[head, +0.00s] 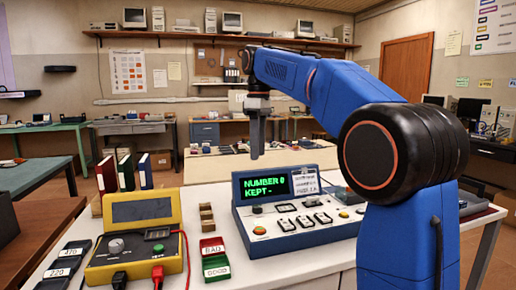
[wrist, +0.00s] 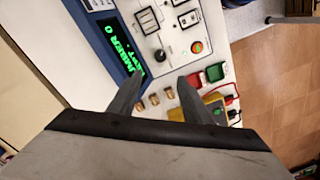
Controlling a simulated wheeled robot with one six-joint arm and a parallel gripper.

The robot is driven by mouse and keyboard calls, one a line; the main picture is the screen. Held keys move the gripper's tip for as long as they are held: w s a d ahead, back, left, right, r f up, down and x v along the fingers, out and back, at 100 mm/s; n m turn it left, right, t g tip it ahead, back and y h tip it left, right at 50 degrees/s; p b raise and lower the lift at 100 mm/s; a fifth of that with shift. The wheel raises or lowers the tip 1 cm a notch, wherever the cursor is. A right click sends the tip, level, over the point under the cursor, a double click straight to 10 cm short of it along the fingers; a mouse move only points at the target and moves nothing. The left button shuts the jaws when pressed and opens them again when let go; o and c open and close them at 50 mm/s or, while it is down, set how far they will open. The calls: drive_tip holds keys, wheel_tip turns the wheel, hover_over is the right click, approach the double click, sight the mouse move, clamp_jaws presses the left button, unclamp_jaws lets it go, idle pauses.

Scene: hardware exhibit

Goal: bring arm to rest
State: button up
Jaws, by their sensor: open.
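My blue arm (head: 335,85) is raised, bent over above the worktable. My gripper (head: 255,150) hangs from it pointing down, above and behind the blue console (head: 300,235) in the head view. In the wrist view my gripper (wrist: 160,80) has its two fingers apart with nothing between them. The console also shows below the fingers in the wrist view (wrist: 165,30); its green screen (head: 265,188) reads "NUMBER 0 KEPT -".
A yellow meter (head: 105,255) with a red lead stands at the front left. Red (head: 212,246) and green (head: 216,268) trays marked BAD and GOOD sit beside it, with small brown blocks (head: 207,218) behind. Labelled black parts (head: 64,262) lie at far left.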

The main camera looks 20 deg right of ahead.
drive_tip(key=s+d+f+m+t, duration=0.2)
drive_tip(key=s+f+m, duration=0.3)
drive_tip(key=s+f, duration=1)
drive_tip(key=s+d+f+m+t, duration=0.3)
drive_tip(key=s+f+m, duration=0.3)
drive_tip(key=s+f, duration=0.9)
drive_tip(key=s+d, duration=0.1)
drive_tip(key=s, duration=0.3)
drive_tip(key=shift+s+d+f, duration=0.15)
drive_tip(key=shift+s+f, duration=0.15)
drive_tip(key=shift+s, duration=0.05)
